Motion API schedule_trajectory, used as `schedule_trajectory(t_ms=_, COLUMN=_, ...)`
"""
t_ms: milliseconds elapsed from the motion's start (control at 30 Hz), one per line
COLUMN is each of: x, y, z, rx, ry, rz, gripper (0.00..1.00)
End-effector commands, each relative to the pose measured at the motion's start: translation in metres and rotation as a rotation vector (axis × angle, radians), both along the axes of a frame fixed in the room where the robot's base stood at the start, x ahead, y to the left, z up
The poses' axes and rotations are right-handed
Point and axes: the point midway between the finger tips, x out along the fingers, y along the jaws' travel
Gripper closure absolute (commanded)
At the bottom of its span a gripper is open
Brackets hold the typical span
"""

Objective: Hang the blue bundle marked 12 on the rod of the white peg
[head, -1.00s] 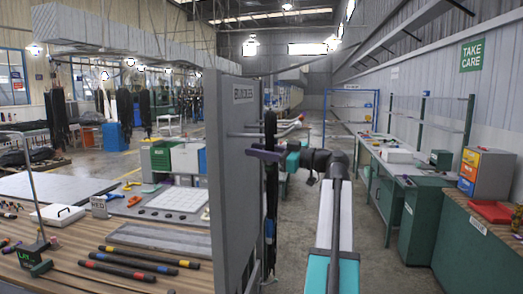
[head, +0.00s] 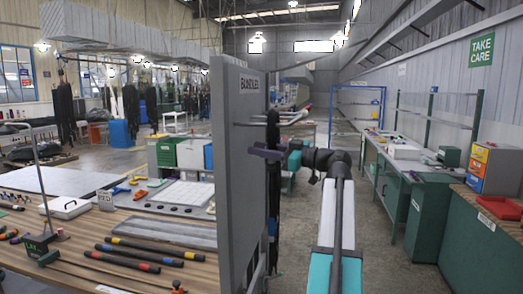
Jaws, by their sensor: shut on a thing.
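My gripper (head: 276,152) is shut at the right edge of a grey upright panel (head: 238,190) labelled as bundles. A dark hanging bundle (head: 272,188) runs down through the grip, seen almost edge-on beside the panel. Its number cannot be read, and its colour looks near black, with a bluish part low down. Rods (head: 295,117) with light and reddish tips stick out to the right from the panel, just above my gripper. Which rod belongs to the white peg cannot be told. The panel's peg face is hidden by the viewing angle.
A wooden table (head: 60,225) at left holds dark tubes with coloured bands (head: 145,251), a white box (head: 65,208) and tools. Green cabinets (head: 412,220) and a bench line the right wall. The aisle floor (head: 300,240) between is clear.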

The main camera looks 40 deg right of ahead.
Motion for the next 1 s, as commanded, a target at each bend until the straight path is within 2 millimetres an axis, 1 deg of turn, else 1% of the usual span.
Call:
schedule_trajectory(t_ms=400, x=0.001, y=0.001, z=-0.013, rx=-0.001, ry=-0.004, rz=0.000, gripper=1.00)
schedule_trajectory(t_ms=1000, x=0.002, y=0.001, z=-0.016, rx=-0.001, ry=-0.001, rz=-0.001, gripper=1.00)
